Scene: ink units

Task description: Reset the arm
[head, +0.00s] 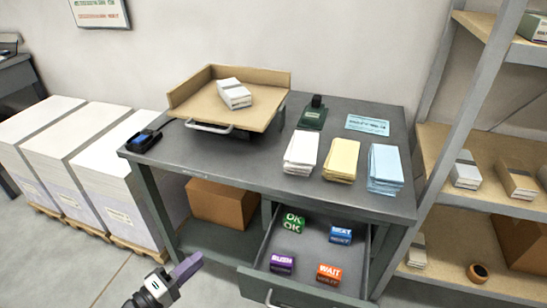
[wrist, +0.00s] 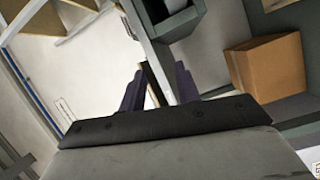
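My gripper (head: 187,268) is at the bottom of the head view, low in front of the grey desk (head: 230,165) and left of its pulled-out drawer (head: 290,290). In the wrist view its two dark purple fingers (wrist: 160,74) stand apart, with floor and a desk leg showing behind the gap. I see nothing held between them. The gripper appears clear of the desk and drawer.
The drawer holds a green block (head: 293,222), a blue block (head: 341,232), a purple block (head: 282,264) and an orange block (head: 328,273). Wrapped paper stacks (head: 52,142) stand left. A shelf rack (head: 455,140) stands right. A cardboard box (head: 222,203) sits under the desktop.

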